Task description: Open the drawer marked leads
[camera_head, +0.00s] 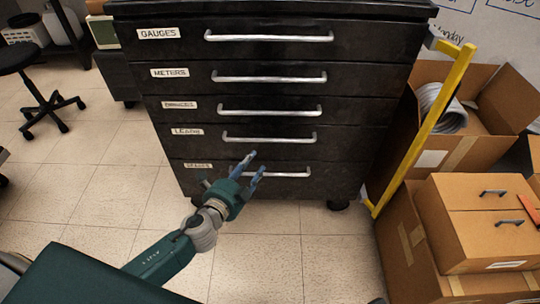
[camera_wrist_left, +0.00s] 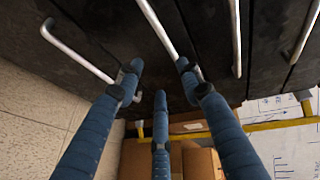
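The drawer marked LEADS (camera_head: 350,136) is the second from the bottom of a black cabinet and looks closed. Its label (camera_head: 188,132) is at its left, and its silver bar handle (camera_head: 268,140) runs across the middle. My left gripper (camera_head: 254,165), with blue fingers, is in front of the cabinet, just below that handle in the head view. In the left wrist view, the spread fingers (camera_wrist_left: 158,78) are open and empty, close to the drawer fronts. A bar, seemingly the LEADS handle (camera_wrist_left: 157,24), runs down toward the gap between them; contact cannot be told. My right gripper is out of view.
The bottom drawer's handle (camera_head: 290,173) lies partly behind my left gripper. GAUGES (camera_head: 270,38) and METERS (camera_head: 270,77) handles are above. A yellow frame (camera_head: 428,125) and cardboard boxes (camera_head: 420,255) stand right. Tiled floor (camera_head: 120,195) is open at left; a black stool (camera_head: 40,95) stands farther back.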

